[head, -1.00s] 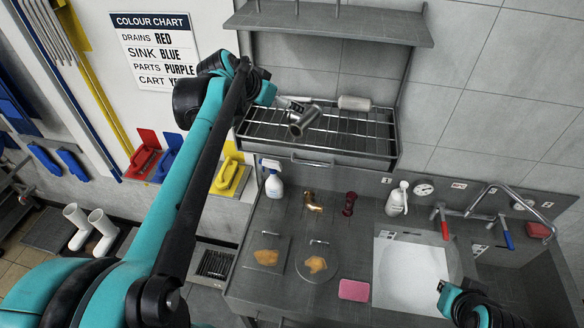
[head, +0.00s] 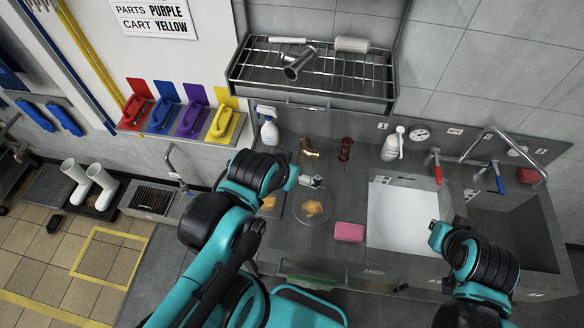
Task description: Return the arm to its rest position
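My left arm comes in from the lower left and is folded back over the counter's left part. Its gripper (head: 312,182) is small in view, above the counter by the round plate, and I cannot tell whether its fingers are open or shut. No held object can be made out. My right arm is at the lower right, in front of the sink. Its gripper end (head: 438,235) points left near the white basin's edge, and its fingers cannot be made out. A metal tee pipe (head: 297,64) lies on the wire rack (head: 345,72), clear of both grippers.
The counter (head: 300,232) holds a spray bottle (head: 269,128), a brass fitting (head: 309,149), a dark red fitting (head: 345,149), a white bottle (head: 392,145), a pink sponge (head: 349,231) and the white basin (head: 400,218). A faucet (head: 490,145) arches over the right sink.

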